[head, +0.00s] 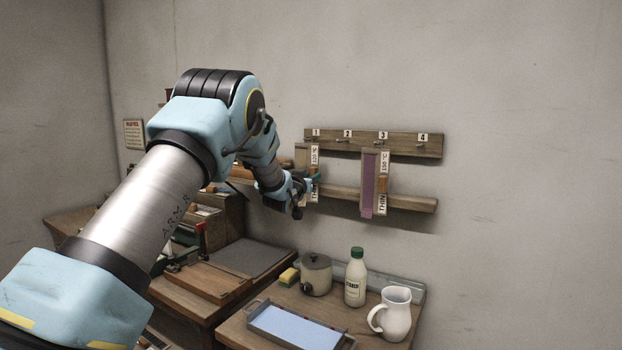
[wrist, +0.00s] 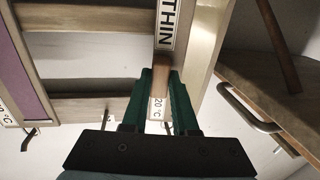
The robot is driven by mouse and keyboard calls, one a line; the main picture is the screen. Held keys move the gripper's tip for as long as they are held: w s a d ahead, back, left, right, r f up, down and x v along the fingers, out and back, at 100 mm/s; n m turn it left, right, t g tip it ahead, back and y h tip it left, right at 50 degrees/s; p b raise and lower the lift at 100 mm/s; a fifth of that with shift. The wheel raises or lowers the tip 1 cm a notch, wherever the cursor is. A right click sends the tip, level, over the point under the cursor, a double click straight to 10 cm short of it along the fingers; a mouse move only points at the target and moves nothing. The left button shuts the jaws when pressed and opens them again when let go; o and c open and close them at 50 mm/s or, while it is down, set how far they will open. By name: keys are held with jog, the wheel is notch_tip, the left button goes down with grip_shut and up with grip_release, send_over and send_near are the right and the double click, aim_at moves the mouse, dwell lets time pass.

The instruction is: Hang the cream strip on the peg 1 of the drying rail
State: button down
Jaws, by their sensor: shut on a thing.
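The drying rail (head: 400,145) is a wooden board on the wall with pegs numbered 1 to 4. Peg 1 (head: 309,138) is at its left end. The cream strip (head: 301,157) is upright just below peg 1, with a white temperature label and a THIN label beside it. It also shows as a pale panel in the wrist view (wrist: 208,38). My gripper (wrist: 160,92) is shut on the strip's labelled side, its green fingers either side of the 20 °C label. Whether the strip's top is over peg 1 is too small to tell.
A purple strip (head: 368,185) hangs at peg 3; pegs 2 and 4 look empty. A lower wooden bar (head: 412,203) runs beneath. Below are a bottle (head: 355,278), a jug (head: 395,314), a lidded pot (head: 316,274) and a tray (head: 300,337). A metal handle (wrist: 250,110) is near my gripper.

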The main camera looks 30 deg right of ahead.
jog(key=shift+s+d, duration=0.1)
jog(key=c, duration=0.6)
grip_release()
jog(key=shift+f, duration=0.1)
jog(key=b+v, duration=0.4)
jog(key=v, duration=0.6)
jog(key=shift+s+a, duration=0.2)
jog(key=shift+a, duration=0.15)
jog(key=a+f+n+g+y, duration=0.1)
jog(key=a+f+n+y, duration=0.3)
jog(key=a, duration=1)
jog(key=a+f+n+g+y, duration=0.1)
jog(key=a+f+y, duration=0.55)
jog(key=a, duration=0.85)
jog(key=s+a+f+n+g+y, duration=0.1)
jog(key=s+a+f+n+g, duration=0.1)
jog(key=s+a, duration=0.7)
jog(key=s+a+f+n+g+y, duration=0.2)
jog(key=s+a+f+g, duration=0.3)
jog(key=s+a, duration=0.5)
jog(key=s, duration=0.3)
jog(key=shift+s+f+g, duration=0.25)
jog(key=shift+s+g, duration=0.15)
